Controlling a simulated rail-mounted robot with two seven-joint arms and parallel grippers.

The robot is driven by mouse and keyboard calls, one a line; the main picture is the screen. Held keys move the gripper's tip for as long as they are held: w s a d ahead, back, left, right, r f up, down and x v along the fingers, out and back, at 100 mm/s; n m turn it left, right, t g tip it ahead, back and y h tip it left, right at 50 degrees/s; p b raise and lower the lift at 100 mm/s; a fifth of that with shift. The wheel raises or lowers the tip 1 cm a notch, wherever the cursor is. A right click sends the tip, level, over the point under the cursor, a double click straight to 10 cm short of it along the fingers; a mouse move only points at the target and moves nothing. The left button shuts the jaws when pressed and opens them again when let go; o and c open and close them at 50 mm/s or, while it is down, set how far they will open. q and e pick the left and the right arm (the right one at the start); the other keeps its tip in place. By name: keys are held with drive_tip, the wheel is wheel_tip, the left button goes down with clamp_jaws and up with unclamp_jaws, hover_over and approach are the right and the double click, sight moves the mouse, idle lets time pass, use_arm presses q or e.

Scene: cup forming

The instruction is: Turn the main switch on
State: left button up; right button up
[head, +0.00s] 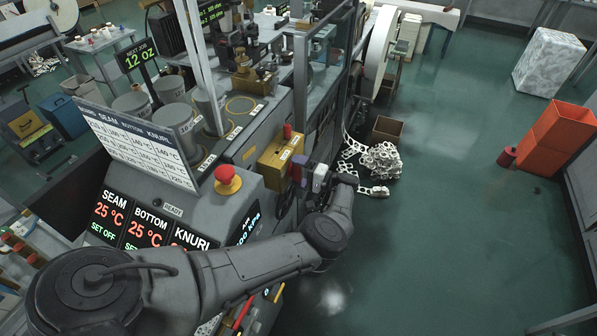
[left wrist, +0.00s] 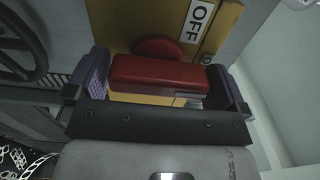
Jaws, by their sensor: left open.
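The main switch is a yellow box (head: 280,157) on the right side of the grey machine panel, with a small red cylinder (head: 287,131) on top. In the left wrist view the yellow face (left wrist: 214,36) carries an OFF label (left wrist: 197,20), and a red bar handle (left wrist: 158,73) stands out from a round red hub (left wrist: 158,47). My left gripper (head: 302,170) is at the box's right side. Its purple fingers (left wrist: 160,82) are open, one at each end of the red handle. I cannot tell whether they touch it. My right gripper is not in view.
A red mushroom button (head: 228,180) stands on the panel left of the switch box. A black handwheel (left wrist: 18,45) is beside the switch in the left wrist view. Scrap strip (head: 376,163) lies on the floor behind my gripper.

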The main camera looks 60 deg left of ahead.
use_arm(q)
drive_tip(key=b+v, duration=0.6)
drive_tip(key=v, duration=0.7)
drive_tip(key=shift+w+d, duration=0.25)
drive_tip(key=shift+d, duration=0.05)
drive_tip(key=shift+r, duration=0.1)
